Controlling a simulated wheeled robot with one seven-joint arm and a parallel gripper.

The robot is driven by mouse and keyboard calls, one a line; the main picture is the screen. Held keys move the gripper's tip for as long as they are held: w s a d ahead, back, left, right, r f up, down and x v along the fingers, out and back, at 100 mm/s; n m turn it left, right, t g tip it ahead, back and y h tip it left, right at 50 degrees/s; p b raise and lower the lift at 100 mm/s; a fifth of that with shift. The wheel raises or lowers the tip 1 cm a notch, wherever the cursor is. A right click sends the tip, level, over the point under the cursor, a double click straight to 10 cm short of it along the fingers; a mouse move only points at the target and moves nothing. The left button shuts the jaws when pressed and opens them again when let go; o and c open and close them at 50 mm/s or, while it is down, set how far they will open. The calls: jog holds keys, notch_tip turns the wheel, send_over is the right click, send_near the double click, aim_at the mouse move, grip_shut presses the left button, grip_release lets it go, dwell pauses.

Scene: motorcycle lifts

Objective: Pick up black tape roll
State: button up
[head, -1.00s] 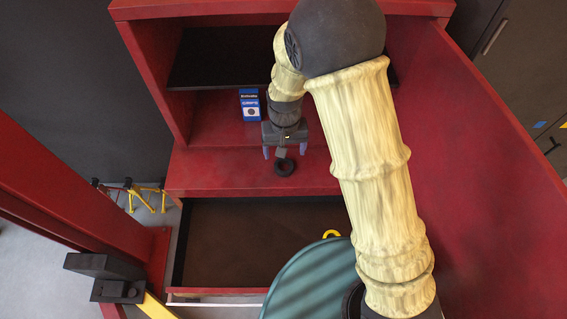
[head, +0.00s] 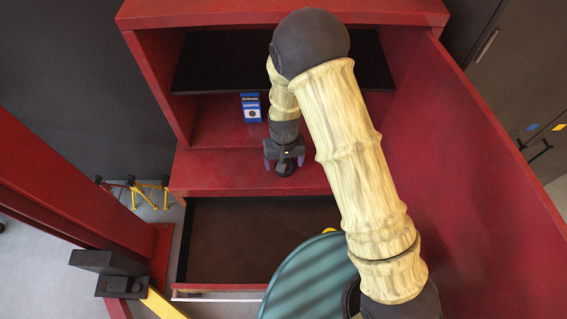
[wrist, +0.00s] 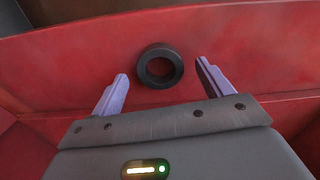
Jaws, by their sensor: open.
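The black tape roll (wrist: 160,82) lies flat on the red cabinet surface, its hole showing red in the wrist view. In the head view the tape roll (head: 284,170) is partly covered by my gripper (head: 284,158). In the wrist view my gripper (wrist: 162,85) is open, with one pale purple finger on each side of the roll's line. The roll sits between and slightly beyond the fingertips, with red surface showing between it and each finger. I cannot tell the height gap. Nothing is held.
A blue and white box (head: 251,108) stands on the cabinet surface left of my arm. A black shelf (head: 215,65) is above and behind. An open drawer (head: 235,240) is below in front, beside a teal round top (head: 310,285).

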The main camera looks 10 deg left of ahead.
jog(key=shift+s+f, duration=0.15)
jog(key=shift+f, duration=0.5)
jog(key=c, duration=1.1)
jog(key=shift+r, duration=0.15)
notch_tip(320, 180, up, 10)
jog(key=b, duration=0.3)
jog(key=shift+b, duration=0.35)
